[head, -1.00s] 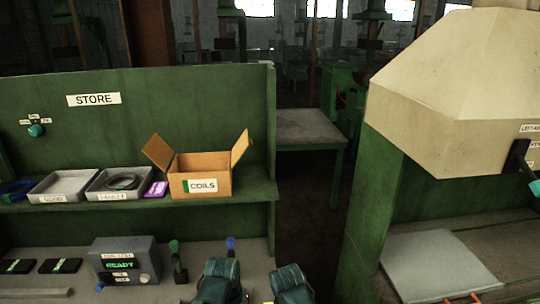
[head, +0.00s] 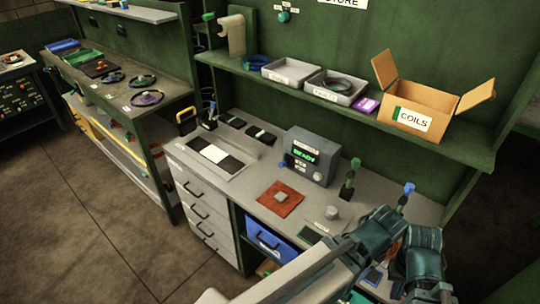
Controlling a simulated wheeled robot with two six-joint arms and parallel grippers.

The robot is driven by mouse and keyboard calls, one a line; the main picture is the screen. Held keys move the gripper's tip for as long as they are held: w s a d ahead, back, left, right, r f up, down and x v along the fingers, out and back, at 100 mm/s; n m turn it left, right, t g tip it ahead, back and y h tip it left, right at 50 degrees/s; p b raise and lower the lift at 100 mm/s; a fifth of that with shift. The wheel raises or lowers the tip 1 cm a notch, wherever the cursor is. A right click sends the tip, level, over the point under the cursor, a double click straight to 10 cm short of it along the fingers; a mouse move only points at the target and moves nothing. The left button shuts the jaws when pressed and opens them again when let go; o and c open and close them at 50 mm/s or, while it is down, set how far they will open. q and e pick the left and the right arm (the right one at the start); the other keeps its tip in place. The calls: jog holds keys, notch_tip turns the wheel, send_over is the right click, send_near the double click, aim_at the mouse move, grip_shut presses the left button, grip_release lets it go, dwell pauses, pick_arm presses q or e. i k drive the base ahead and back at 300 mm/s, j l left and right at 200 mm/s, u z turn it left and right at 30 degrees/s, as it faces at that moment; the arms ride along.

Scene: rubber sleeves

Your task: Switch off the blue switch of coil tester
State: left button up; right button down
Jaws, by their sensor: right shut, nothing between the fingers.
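The coil tester (head: 322,146) is a grey box on the bench below the shelf. Its lit green display reads READY. A small blue knob (head: 281,164), which looks like the blue switch, sits at the tester's lower left; its on or off position is too small to tell. A pale round knob (head: 317,176) is on its front. My right gripper (head: 424,290) is low at the bottom right, shut and empty, well apart from the tester and partly hidden by my arm.
A red mat (head: 268,204) with a small grey block lies before the tester. Green-topped (head: 355,164) and blue-topped (head: 408,188) posts stand to its right. The shelf above holds grey trays and an open COILS box (head: 440,100). Open floor (head: 90,220) lies to the left.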

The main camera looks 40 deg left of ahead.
aim_at(282, 164)
jog(key=u, duration=1.1)
